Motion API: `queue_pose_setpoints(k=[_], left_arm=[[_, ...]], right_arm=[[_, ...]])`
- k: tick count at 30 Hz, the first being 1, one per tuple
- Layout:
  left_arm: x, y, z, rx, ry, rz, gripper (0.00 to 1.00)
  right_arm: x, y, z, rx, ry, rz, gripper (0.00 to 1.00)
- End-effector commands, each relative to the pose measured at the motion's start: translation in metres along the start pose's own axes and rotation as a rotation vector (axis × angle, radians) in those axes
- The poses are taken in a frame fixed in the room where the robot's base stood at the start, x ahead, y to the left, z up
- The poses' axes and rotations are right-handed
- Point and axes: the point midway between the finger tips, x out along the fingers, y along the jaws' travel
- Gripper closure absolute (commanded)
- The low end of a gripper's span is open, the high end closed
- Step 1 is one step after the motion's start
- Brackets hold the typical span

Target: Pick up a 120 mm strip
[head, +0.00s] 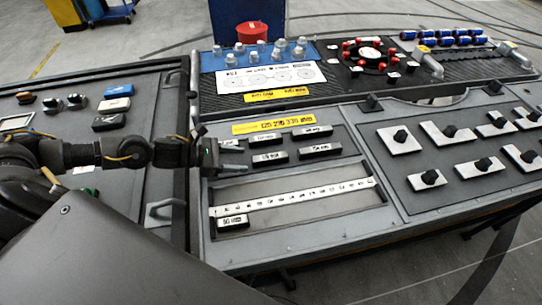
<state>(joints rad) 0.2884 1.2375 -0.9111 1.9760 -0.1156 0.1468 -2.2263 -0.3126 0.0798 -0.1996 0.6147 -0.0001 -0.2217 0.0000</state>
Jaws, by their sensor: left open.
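Several dark strips with white labels lie in the panel's upper recess: one at back left (265,140), one at front left (270,158), one at back right (318,131) and one at front right (320,150). Their labels are too small to read surely, so I cannot tell which is 120 mm. Another labelled strip (233,221) lies in the lower recess, below a long white ruler (295,200). My left gripper (240,158) is open and empty at the left edge of the upper recess, just left of the two left strips. My right gripper is not in view.
A yellow label (273,122) sits behind the strips. White plates with black knobs (482,167) fill the right panel. Behind stand a blue bolt board (256,55), a ring of red-capped parts (370,55) and blue cylinders (460,37). A metal handle (163,210) is at left.

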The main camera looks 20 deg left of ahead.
Motion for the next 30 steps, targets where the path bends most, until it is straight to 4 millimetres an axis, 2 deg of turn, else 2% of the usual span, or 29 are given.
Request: queue_pose_setpoints(k=[4,10,17,21,30], left_arm=[[0.017,0.0,0.002,0.001,-0.002,-0.001,0.47],[0.022,0.0,0.003,0.002,0.0,-0.003,0.47],[0.051,-0.002,0.016,0.001,-0.003,-0.005,0.47],[0.068,-0.002,0.012,0.002,-0.002,-0.005,0.47],[0.073,-0.002,0.009,0.003,0.0,-0.005,0.47]], right_arm=[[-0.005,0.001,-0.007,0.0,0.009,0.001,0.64],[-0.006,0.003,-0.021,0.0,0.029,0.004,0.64],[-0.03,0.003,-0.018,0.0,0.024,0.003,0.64],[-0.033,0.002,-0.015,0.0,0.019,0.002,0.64],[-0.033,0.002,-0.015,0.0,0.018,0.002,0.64]])
